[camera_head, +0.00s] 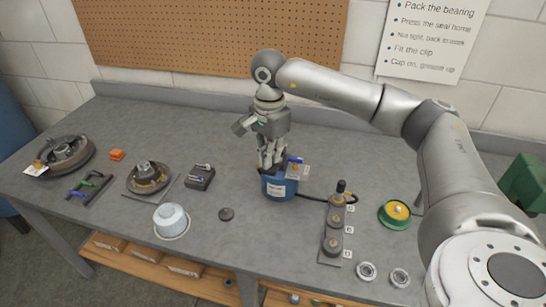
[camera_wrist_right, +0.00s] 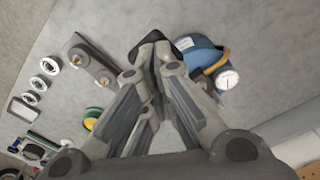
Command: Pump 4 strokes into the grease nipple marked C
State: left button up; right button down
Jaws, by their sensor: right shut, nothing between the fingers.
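The blue grease pump (camera_head: 279,190), with a light label on its front, stands on the bench. It also shows with a round white gauge in the wrist view (camera_wrist_right: 203,56). My right gripper (camera_head: 269,168) points down at the pump's top, shut and empty; I cannot tell whether it touches. A dark bar (camera_head: 333,236) with several raised round fittings and small white tags lies right of the pump; the tag letters are too small to read. A black hose (camera_head: 312,197) runs from the pump to a dark upright coupler (camera_head: 341,187) at the bar's far end. My left gripper is not in view.
A green-rimmed tin (camera_head: 396,213) and two bearing rings (camera_head: 366,271) lie to the right. Left are a white tub (camera_head: 171,220), a dark disc (camera_head: 226,214), a hub (camera_head: 148,177) and a small dark block (camera_head: 200,177). The bench behind the gripper is mostly clear.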

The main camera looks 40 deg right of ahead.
aim_at(269, 172)
jog(key=shift+s+a+f+b, duration=0.15)
jog(key=shift+f+b, duration=0.15)
jog(key=shift+f, duration=0.2)
jog(key=shift+s+a+f+b, duration=0.1)
jog(key=shift+f+b, duration=0.2)
jog(key=shift+f, duration=0.2)
jog(key=shift+a+f+b, duration=0.1)
jog(key=shift+f+b, duration=0.8)
jog(key=shift+f, duration=0.3)
jog(key=shift+f, duration=0.1)
jog(key=shift+w+d+r+p, duration=0.1)
jog(key=shift+r+p, duration=0.35)
jog(key=shift+r, duration=0.4)
jog(key=shift+w+d+r+p, duration=0.15)
jog(key=shift+r+p, duration=0.35)
jog(key=shift+r, duration=0.3)
jog(key=shift+w+d+r+p, duration=0.1)
jog(key=shift+r+p, duration=0.35)
jog(key=shift+r, duration=0.4)
jog(key=shift+s, duration=0.1)
